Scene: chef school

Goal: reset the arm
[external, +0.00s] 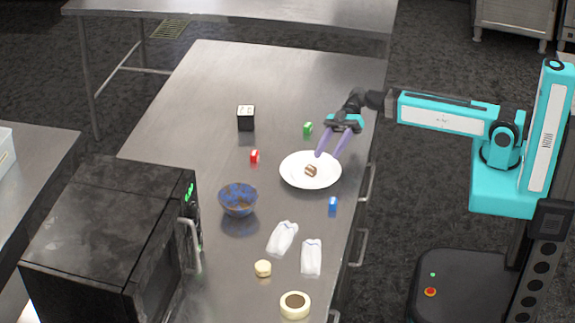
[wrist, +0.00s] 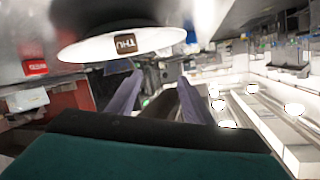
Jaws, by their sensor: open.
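My gripper (external: 329,154) has two purple fingers and hangs over the right part of a white plate (external: 295,180) on the steel table. The fingers are apart and nothing is between them. A small brown block (external: 311,171) lies on the plate, just left of and below the fingertips in the external view. In the wrist view my gripper (wrist: 155,88) is open at the bottom. The plate (wrist: 85,50) shows above it, and the brown block (wrist: 125,43) on it bears white letters.
White cloth-like items (external: 283,238) lie nearer the front. A microwave (external: 105,245) stands at the left. The table's far end is clear.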

